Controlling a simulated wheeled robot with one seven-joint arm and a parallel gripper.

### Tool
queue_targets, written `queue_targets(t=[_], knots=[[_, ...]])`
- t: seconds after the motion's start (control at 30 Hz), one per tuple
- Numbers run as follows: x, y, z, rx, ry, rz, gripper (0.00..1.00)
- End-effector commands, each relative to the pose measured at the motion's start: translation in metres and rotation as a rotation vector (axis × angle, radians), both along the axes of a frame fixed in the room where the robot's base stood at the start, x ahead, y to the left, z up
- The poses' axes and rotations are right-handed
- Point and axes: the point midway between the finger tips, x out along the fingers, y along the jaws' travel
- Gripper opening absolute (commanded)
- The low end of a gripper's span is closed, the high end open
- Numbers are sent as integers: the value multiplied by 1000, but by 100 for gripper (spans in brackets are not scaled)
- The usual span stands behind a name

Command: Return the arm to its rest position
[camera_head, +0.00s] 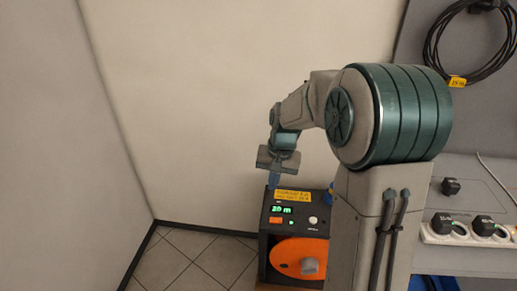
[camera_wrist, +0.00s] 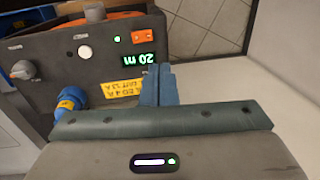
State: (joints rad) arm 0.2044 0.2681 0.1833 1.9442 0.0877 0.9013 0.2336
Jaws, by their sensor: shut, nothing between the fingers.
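My arm reaches forward in the head view, with my gripper (camera_head: 273,182) pointing down above the back of a dark control box (camera_head: 265,246). In the wrist view my gripper's blue-grey fingers (camera_wrist: 159,84) are together with nothing between them. They overlap the near edge of the box in that picture. I cannot tell whether the fingertips touch the box.
The box has a lit display (camera_wrist: 138,59), a yellow label (camera_wrist: 123,88), an orange disc (camera_head: 299,254) and a blue connector (camera_wrist: 69,103). At right are a coiled cable (camera_head: 431,48) and a white socket strip (camera_head: 431,238) with black plugs. Tiled floor (camera_head: 181,262) is clear at left.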

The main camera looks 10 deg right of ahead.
Motion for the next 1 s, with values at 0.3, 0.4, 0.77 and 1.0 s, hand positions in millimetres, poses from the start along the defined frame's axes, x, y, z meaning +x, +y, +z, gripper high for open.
queue_targets(t=[0.3, 0.4, 0.77, 1.0], knots=[[-32, 2, 26, -40, -41, 51, 0], [-60, 2, 43, -69, -73, 91, 0], [-162, 0, 74, -142, -184, 227, 0], [-209, -2, 73, -159, -236, 289, 0]])
